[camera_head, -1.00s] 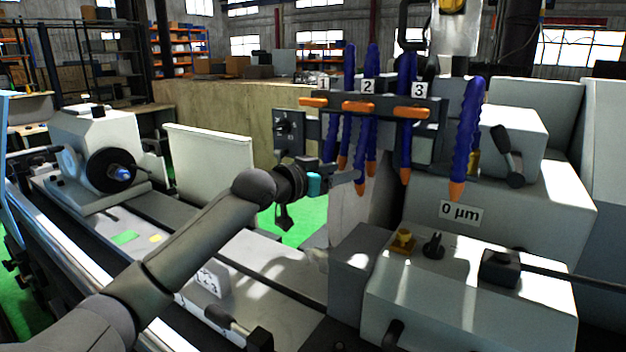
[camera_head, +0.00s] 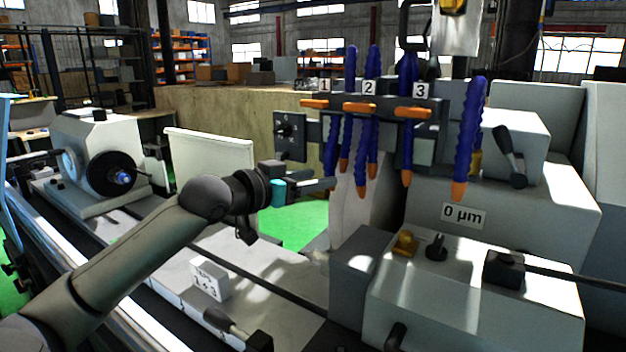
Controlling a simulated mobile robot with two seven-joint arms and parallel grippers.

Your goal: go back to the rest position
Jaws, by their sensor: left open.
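My left arm comes in from the lower left over the grinder bed. My left gripper (camera_head: 325,186) is open and empty in front of the coolant nozzles, with its fingers pointing right. It is left of and below the blue hoses with orange tips, and I see nothing between its fingers. My right gripper is not in view.
Blue coolant hoses (camera_head: 469,130) hang from a bracket (camera_head: 440,128) marked 1, 2, 3. A black switch box (camera_head: 289,136) sits left of them. A workhead (camera_head: 97,150) stands on the left. A small numbered block (camera_head: 208,280) lies on the bed.

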